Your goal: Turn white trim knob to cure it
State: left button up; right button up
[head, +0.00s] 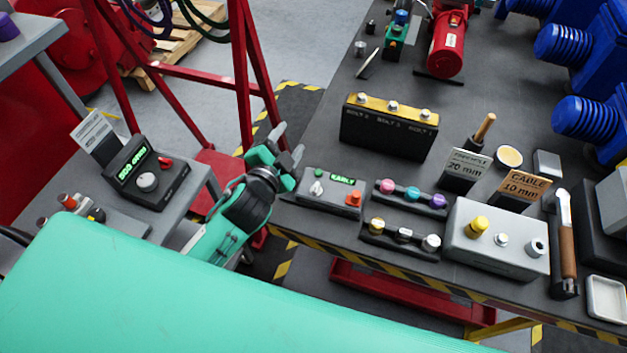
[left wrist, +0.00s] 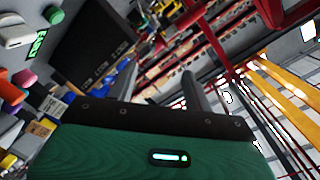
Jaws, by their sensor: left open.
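A grey box (head: 331,205) with a lit display reading "EARLY" sits at the near left edge of the dark bench. It carries a white knob (head: 317,188) and an orange knob (head: 353,198). Another white knob (head: 147,182) is on a black device (head: 150,195) with green digits on the left stand. My left gripper (head: 287,143) is open and empty, raised just left of the grey box, its fingers pointing up and away. In the left wrist view, its fingers (left wrist: 160,82) have nothing between them; a green-lit display (left wrist: 38,45) shows at upper left. My right gripper is not in view.
Behind the grey box stands a black block labelled with bolts (head: 388,130). To its right are small racks of coloured knobs (head: 412,193) and a grey box with a yellow knob (head: 495,240). A red frame (head: 262,80) stands behind my left gripper.

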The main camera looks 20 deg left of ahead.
pick_arm(q)
jog(key=w+d+r+m+t+h, duration=0.2)
jog(key=d+r+m+t+h, duration=0.1)
jog(key=d+r+m+h, duration=0.65)
notch_tip(320, 180, up, 5)
jog(key=s+d+m+g+h, duration=0.25)
jog(key=m+g+h, duration=0.35)
jog(key=m, duration=0.6)
jog(key=m+g+y, duration=1.2)
jog(key=m+g, duration=0.1)
jog(key=m, duration=0.9)
send_near(315, 186)
jog(key=p+x, duration=0.4)
jog(key=x, duration=0.3)
jog(key=shift+d+f, duration=0.2)
jog(key=shift+f, duration=0.35)
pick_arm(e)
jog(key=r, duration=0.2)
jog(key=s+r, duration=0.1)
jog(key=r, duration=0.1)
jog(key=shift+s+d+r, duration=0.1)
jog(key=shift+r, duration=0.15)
